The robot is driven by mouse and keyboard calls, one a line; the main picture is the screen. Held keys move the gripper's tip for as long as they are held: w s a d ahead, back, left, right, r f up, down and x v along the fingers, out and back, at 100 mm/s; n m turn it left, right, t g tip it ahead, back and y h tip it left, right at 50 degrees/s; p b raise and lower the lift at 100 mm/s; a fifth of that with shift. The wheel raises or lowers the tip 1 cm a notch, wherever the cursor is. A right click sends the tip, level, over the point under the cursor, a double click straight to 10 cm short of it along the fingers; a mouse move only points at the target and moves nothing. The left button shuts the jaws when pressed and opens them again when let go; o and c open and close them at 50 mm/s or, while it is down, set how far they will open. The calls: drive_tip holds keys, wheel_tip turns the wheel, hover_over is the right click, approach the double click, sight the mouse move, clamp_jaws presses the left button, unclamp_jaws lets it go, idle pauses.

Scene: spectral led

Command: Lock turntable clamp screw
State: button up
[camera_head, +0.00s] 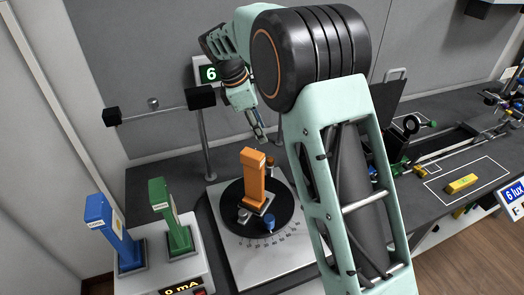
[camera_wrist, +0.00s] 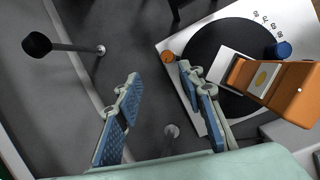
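A black round turntable (camera_head: 284,205) on a white base (camera_head: 240,262) with a printed scale carries an upright orange post (camera_head: 253,178). A blue knob (camera_head: 269,223) is at its front, beside a small grey knob (camera_head: 243,215). A small orange knob (camera_head: 270,162) is behind the post. In the wrist view, the orange knob (camera_wrist: 168,57) is at the base's edge and the blue knob (camera_wrist: 283,49) is at the right. I cannot tell which is the clamp screw. My gripper (camera_head: 259,137) is above and behind the post; in the wrist view its fingers (camera_wrist: 160,77) are apart and empty.
A blue post (camera_head: 112,232) and a green post (camera_head: 172,218) stand on a white box at left. A metal stand (camera_head: 203,140) with a crossbar rises behind the turntable. A yellow block (camera_head: 461,183) lies on the bench at right. My arm hides the bench right of the turntable.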

sight(271, 159)
drive_tip(key=shift+n+g+h, duration=0.3)
drive_tip(key=shift+n, duration=0.4)
drive_tip(key=x, duration=0.7)
drive_tip(key=a+x, duration=0.1)
drive_tip(key=x, duration=0.3)
drive_tip(key=shift+s+f, duration=0.2)
drive_tip(key=shift+f, duration=0.4)
drive_tip(key=shift+c, duration=0.6)
clamp_jaws()
